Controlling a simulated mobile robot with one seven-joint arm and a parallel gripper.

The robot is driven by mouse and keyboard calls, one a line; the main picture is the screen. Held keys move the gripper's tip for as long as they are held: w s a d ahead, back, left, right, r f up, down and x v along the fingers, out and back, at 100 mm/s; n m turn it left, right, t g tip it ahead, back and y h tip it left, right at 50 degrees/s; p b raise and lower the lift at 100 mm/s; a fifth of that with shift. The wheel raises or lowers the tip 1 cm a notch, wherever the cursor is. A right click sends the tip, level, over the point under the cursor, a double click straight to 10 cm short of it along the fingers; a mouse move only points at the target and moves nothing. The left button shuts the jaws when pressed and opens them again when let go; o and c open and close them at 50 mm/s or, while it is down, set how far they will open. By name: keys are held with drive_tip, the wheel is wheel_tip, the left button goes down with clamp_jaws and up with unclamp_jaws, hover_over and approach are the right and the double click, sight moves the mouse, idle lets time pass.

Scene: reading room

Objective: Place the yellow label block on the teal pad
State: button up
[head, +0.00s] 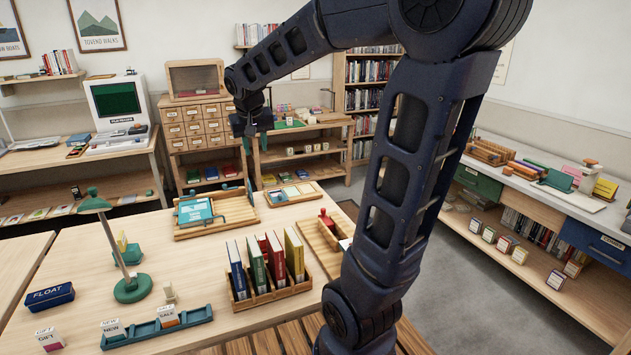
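A larger yellow piece (605,188) stands on the right counter. A flat teal piece (195,211) lies in a wooden tray on the near table; I cannot tell whether it is the pad. My gripper (251,131) hangs from my raised arm, in front of the drawer cabinet and far shelves.
A rack of upright books (268,292), a blue rack with label blocks (158,329), a green lamp (132,288) and a navy FLOAT case (50,297) stand on the near table. My arm hides part of the right side.

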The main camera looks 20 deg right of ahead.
drive_tip(key=s+d+f, duration=0.1)
drive_tip(key=s+d, duration=0.2)
drive_tip(key=s, duration=0.3)
drive_tip(key=s+d+f, duration=0.1)
drive_tip(key=s+d, duration=0.2)
drive_tip(key=s, duration=0.4)
drive_tip(key=s+d+f+y, duration=0.1)
drive_tip(key=s+d+f, duration=0.1)
drive_tip(key=s+d, duration=0.2)
drive_tip(key=s, duration=0.3)
